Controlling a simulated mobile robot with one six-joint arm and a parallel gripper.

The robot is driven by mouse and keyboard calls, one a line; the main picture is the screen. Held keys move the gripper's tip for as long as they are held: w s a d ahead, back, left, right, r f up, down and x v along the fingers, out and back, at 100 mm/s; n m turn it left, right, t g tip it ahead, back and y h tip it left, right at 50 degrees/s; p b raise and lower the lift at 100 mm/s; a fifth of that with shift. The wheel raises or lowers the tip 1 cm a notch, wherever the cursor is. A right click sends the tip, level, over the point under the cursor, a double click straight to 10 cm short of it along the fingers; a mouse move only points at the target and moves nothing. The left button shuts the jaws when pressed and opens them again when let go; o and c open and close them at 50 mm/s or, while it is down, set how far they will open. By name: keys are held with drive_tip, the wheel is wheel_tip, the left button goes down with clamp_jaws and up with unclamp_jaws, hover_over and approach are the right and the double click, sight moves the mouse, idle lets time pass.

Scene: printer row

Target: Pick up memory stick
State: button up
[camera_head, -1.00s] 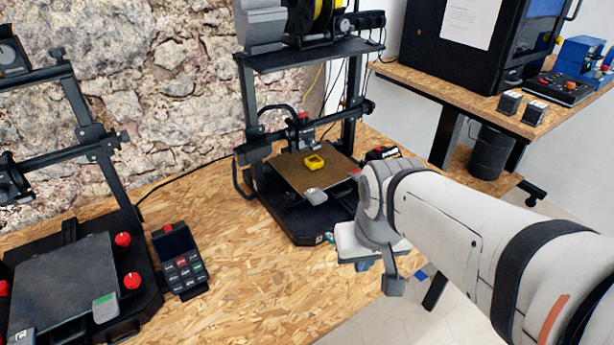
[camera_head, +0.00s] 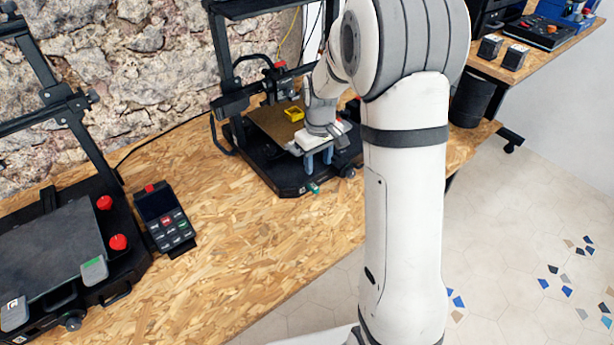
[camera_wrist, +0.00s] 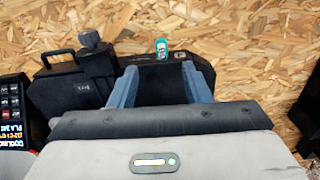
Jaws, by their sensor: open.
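The memory stick (camera_head: 313,187) is small and teal, at the front edge of the middle printer (camera_head: 291,188). In the wrist view the memory stick (camera_wrist: 161,48) looks teal and white and sticks out from the printer's dark front over the wooden table; I cannot tell whether it is plugged in. My gripper (camera_head: 319,162) is open and empty, its blue-grey fingers pointing down above the printer's front, close to the stick. In the wrist view my gripper (camera_wrist: 161,78) has its fingers spread, with the stick between and just beyond them.
A yellow part (camera_head: 293,113) lies on the printer's bed. A handheld control box (camera_head: 164,217) and another printer (camera_head: 50,255) stand to the left. The tabletop (camera_head: 240,245) between them is clear. A dark bin (camera_head: 470,99) stands at the right.

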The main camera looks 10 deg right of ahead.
sight(314, 186)
drive_tip(key=shift+w+d+f, duration=0.1)
drive_tip(key=shift+w+f, duration=0.6)
drive_tip(key=shift+f, duration=0.3)
drive_tip(key=f, duration=0.5)
drive_tip(key=a+f, duration=0.1)
drive_tip(key=f, duration=0.1)
drive_tip(key=shift+f+p, duration=0.3)
drive_tip(key=shift+f, duration=0.1)
clamp_jaws()
